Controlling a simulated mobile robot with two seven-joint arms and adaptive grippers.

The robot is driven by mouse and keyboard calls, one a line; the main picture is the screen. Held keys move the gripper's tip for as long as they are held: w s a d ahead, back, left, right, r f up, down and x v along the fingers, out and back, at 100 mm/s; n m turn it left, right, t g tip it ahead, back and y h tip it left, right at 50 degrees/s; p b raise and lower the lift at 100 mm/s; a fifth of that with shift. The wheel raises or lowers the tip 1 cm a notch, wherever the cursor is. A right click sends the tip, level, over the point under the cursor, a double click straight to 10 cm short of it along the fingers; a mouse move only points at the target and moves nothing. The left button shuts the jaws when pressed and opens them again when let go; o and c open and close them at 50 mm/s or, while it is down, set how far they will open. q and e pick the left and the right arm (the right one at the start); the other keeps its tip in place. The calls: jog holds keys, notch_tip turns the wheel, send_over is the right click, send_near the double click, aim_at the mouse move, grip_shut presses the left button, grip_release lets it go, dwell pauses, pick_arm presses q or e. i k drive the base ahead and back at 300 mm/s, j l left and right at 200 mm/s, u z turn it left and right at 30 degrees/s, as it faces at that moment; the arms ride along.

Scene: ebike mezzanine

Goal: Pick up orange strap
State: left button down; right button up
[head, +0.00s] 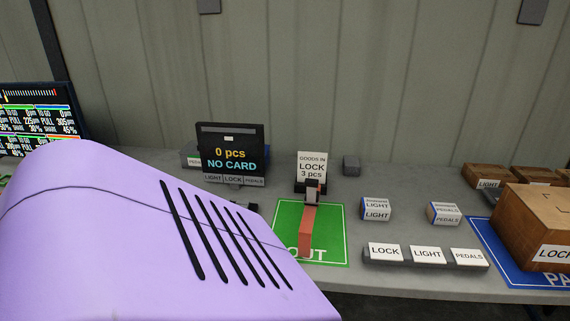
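An orange strap (306,232) lies on the green mat (335,225) marked "OUT" in the middle of the bench. It is a narrow, reddish-orange strip running from the front of the mat towards the back. A grey piece (312,194) is at its far end, in front of a white card (311,170) reading "GOODS IN LOCK 3 pcs". I cannot tell whether the grey piece is joined to the strap. Neither of my grippers is in view.
A large lavender slotted body fills the left foreground and hides part of the bench. A display (231,150) reads "NO CARD". Small boxes (376,210) and a label strip (425,257) are right of the mat. A large brown box (525,215) stands on a blue mat (495,255).

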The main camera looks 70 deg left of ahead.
aim_at(305, 233)
jog(key=u, duration=1.95)
